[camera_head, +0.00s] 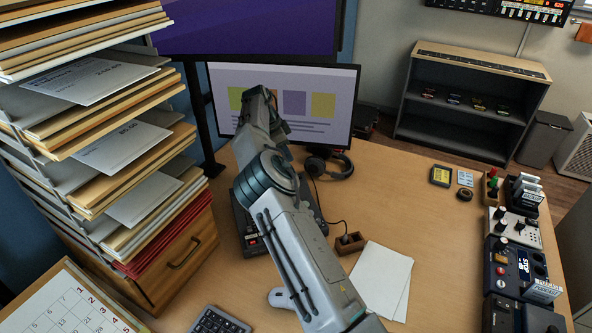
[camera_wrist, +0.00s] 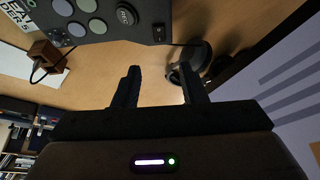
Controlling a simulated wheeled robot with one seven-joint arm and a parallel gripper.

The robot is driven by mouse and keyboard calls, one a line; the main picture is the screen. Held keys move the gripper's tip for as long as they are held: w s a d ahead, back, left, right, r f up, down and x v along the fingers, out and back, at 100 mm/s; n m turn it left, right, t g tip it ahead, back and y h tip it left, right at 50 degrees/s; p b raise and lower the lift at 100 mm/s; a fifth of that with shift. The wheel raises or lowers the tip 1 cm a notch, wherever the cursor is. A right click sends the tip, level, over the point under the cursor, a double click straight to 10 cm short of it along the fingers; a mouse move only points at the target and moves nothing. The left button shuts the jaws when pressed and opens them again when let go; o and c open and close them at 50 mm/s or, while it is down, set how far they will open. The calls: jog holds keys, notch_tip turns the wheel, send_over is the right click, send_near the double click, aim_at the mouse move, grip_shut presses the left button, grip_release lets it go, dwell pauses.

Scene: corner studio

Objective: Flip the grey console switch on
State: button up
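A dark grey console (camera_head: 249,243) lies on the desk, mostly covered by my arm in the head view. In the wrist view the console (camera_wrist: 112,36) is at the top edge, with round pads and a black knob. A small dark switch (camera_wrist: 159,33) sits near its corner; its position is too small to tell. My gripper (camera_wrist: 160,84) is open and empty, its fingers apart. The fingers point toward the desk beside the console and are not touching the switch. In the head view the fingertips cannot be made out.
Headphones (camera_head: 330,164) lie by the monitor (camera_head: 300,92), close behind the console; they also show in the wrist view (camera_wrist: 190,64). A brown box (camera_head: 350,243) with a cable and white papers (camera_head: 383,277) are to the right. A tall paper rack stands left. Several devices line the right edge.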

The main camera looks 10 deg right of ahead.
jog(key=p+x, duration=0.1)
jog(key=x, duration=0.9)
jog(key=shift+f, duration=0.15)
